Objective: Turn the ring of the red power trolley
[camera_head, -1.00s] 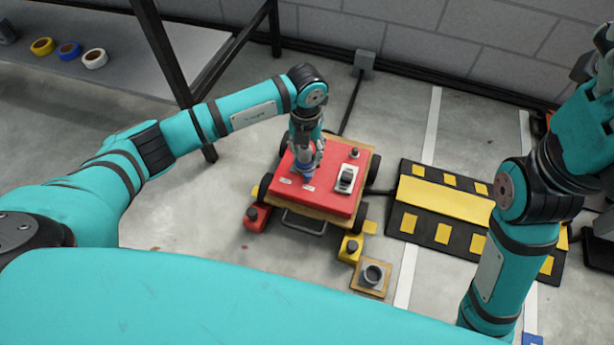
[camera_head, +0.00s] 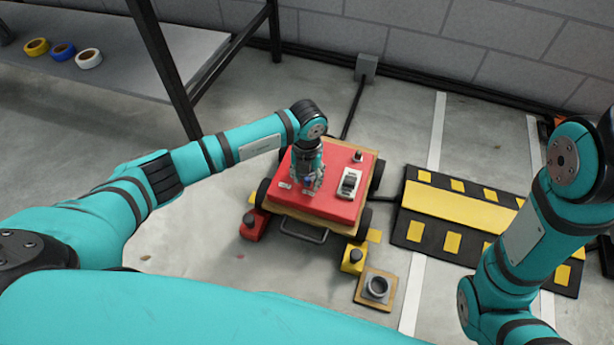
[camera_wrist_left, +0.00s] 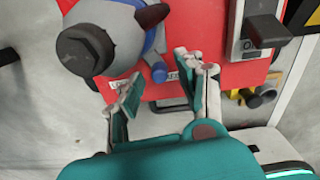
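The red power trolley (camera_head: 325,206) stands on the floor ahead, with a flat red top on a wooden base with black wheels. In the left wrist view a grey connector (camera_wrist_left: 100,40) with a dark hexagonal end stands over the red top. A blue ring (camera_wrist_left: 150,30) runs around it, with a short blue tab (camera_wrist_left: 159,72) sticking out. My left gripper (camera_wrist_left: 160,80) is open, its two fingers apart with the tab near the gap between their tips; I cannot tell if they touch it. In the head view my left gripper (camera_head: 307,184) largely hides the connector. My right gripper is out of view.
A white switch box (camera_head: 349,183) and a small dark knob (camera_head: 358,156) sit on the trolley top. Red (camera_head: 252,228) and yellow (camera_head: 352,259) blocks lie by the wheels. A grey socket (camera_head: 376,288) is in front. A black-yellow ramp (camera_head: 450,208) lies right; a shelf (camera_head: 130,70) stands left.

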